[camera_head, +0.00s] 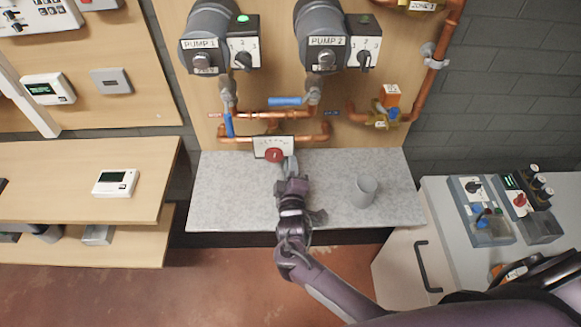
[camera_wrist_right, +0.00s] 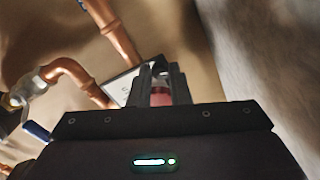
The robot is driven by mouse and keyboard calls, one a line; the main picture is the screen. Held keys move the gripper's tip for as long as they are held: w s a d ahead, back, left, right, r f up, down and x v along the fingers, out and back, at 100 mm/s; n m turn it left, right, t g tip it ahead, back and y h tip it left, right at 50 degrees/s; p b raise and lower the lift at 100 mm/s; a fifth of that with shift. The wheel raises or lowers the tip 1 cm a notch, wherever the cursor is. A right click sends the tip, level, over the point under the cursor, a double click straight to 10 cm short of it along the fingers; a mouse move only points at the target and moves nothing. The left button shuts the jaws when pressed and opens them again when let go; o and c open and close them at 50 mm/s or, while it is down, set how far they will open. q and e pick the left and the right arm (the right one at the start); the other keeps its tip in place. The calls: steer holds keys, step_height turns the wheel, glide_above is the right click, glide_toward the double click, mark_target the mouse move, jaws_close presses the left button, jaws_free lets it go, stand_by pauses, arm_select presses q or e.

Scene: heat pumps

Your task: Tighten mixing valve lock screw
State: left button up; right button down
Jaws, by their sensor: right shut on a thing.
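The mixing valve has a white scale plate (camera_head: 268,142) and a red round knob (camera_head: 274,155), mounted low on the wooden board among copper pipes. My right gripper (camera_head: 290,168) reaches up to the valve from below. In the right wrist view, the gripper's fingers (camera_wrist_right: 159,86) are shut on a red part (camera_wrist_right: 160,97) in front of the plate (camera_wrist_right: 122,86). The lock screw itself cannot be made out; the fingers cover that area. My left gripper is not in view.
A grey cup (camera_head: 364,190) stands on the grey counter (camera_head: 225,190), right of my arm. Pump 1 (camera_head: 212,40) and pump 2 (camera_head: 322,40) hang above. A blue-handled valve (camera_head: 285,101) and copper pipes surround the mixing valve. A thermostat (camera_head: 115,183) lies on the left shelf.

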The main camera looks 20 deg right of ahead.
steer(key=c, duration=1.3)
jaws_free()
steer(key=shift+c, duration=0.2)
steer(key=shift+s, duration=0.1)
steer(key=b+v, duration=0.1)
steer(key=v, duration=0.5)
steer(key=shift+s, duration=0.15)
steer(key=shift+s+a, duration=0.2)
steer(key=shift+s, duration=0.4)
